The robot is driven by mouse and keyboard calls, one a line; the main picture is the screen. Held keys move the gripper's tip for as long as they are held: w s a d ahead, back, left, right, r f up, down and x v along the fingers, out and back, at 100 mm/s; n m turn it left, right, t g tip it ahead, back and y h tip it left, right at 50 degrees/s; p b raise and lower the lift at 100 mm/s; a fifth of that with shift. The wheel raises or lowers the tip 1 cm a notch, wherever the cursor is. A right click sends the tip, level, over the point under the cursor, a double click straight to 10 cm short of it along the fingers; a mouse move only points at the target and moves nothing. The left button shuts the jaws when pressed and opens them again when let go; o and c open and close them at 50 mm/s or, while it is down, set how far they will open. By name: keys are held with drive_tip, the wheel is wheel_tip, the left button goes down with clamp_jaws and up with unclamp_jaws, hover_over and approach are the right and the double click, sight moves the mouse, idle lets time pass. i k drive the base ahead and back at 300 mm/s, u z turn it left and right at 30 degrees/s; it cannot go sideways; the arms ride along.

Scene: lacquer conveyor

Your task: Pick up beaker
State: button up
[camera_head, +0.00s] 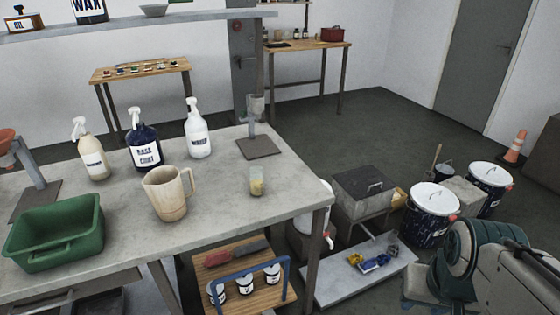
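A small clear beaker (256,183) with yellowish contents stands upright near the right front edge of the grey worktable (225,215). A larger beige jug (169,193) with a handle stands to its left on the same table. Nothing covers either one. My arm shows at the lower right, well to the right of the table. Its gripper is not in view.
A green bin (55,233) sits at the table's left front. Several spray bottles stand behind the jug, and a stand with a dark base plate (259,147) is behind the beaker. Lidded buckets (437,196) and a floor tray (355,288) lie to the right.

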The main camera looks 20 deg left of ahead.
sight(257, 181)
drive_tip(key=u, duration=0.4)
drive_tip(key=i, duration=0.8)
drive_tip(key=u, duration=1.1)
drive_tip(key=i, duration=0.35)
drive_tip(key=u, duration=0.35)
